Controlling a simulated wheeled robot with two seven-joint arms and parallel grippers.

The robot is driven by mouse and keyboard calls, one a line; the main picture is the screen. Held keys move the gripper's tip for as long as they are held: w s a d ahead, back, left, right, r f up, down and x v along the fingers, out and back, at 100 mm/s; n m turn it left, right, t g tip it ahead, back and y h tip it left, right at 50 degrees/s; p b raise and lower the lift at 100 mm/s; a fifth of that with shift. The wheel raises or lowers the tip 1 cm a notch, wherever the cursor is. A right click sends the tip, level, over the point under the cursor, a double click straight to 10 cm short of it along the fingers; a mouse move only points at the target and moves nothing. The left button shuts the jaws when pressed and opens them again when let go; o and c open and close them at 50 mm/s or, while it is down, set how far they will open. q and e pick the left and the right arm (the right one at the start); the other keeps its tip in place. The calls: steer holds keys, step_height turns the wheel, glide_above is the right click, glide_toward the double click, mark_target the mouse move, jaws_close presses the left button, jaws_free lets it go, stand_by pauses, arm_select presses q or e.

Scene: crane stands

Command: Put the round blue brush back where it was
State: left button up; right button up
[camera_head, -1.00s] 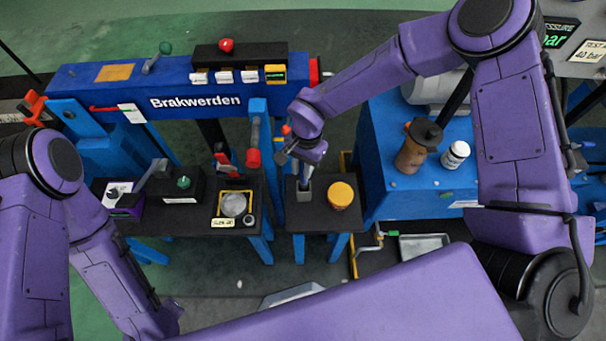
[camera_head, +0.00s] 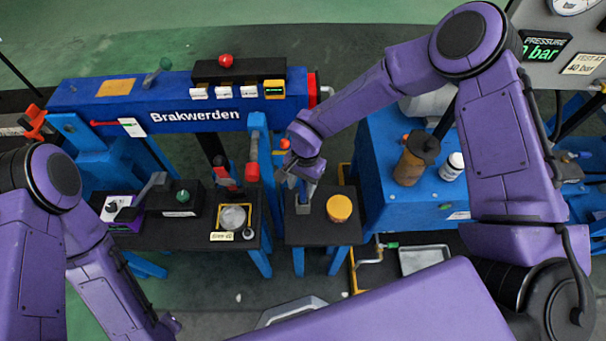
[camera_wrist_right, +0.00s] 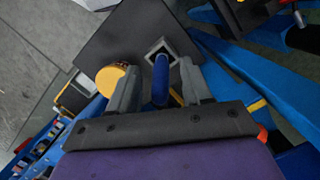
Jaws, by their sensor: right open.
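The round blue brush shows in the right wrist view as a blue handle (camera_wrist_right: 161,79) between my fingers, its far end at the square grey holder (camera_wrist_right: 160,48). In the head view the same holder (camera_head: 302,207) stands on a small black table, and a bit of blue shows just above it. My right gripper (camera_head: 303,178) is over the holder, pointing down. In the wrist view its fingers (camera_wrist_right: 158,92) are apart, one on each side of the handle, with gaps visible. How deep the brush sits is hidden.
A yellow-lidded jar (camera_head: 339,208) stands close right of the holder. A brown bottle (camera_head: 412,160) and a white bottle (camera_head: 452,167) stand on the blue cabinet to the right. A black bench (camera_head: 190,230) with several tools is to the left. Blue posts rise close behind.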

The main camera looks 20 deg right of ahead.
step_height(320, 180, up, 11)
steer(key=w+d, duration=0.1)
steer(key=s+d+f+t+h, duration=0.1)
steer(key=s+d+f+h, duration=0.3)
steer(key=s+d+f, duration=0.3)
steer(key=s+d+f+t+h, duration=0.1)
steer(key=s+d+f+h, duration=0.3)
steer(key=d+f, duration=0.4)
steer(key=s+f+n+t+y, duration=0.1)
steer(key=s+f, duration=0.1)
steer(key=s, duration=0.4)
steer(key=s+d+f+n+t+y, duration=0.1)
steer(key=s+f+y, duration=0.1)
steer(key=s, duration=0.5)
steer(key=shift+s+d+f+n+t+b, duration=0.25)
steer(key=shift+d+f+n+t+b, duration=0.1)
steer(key=shift+f, duration=0.5)
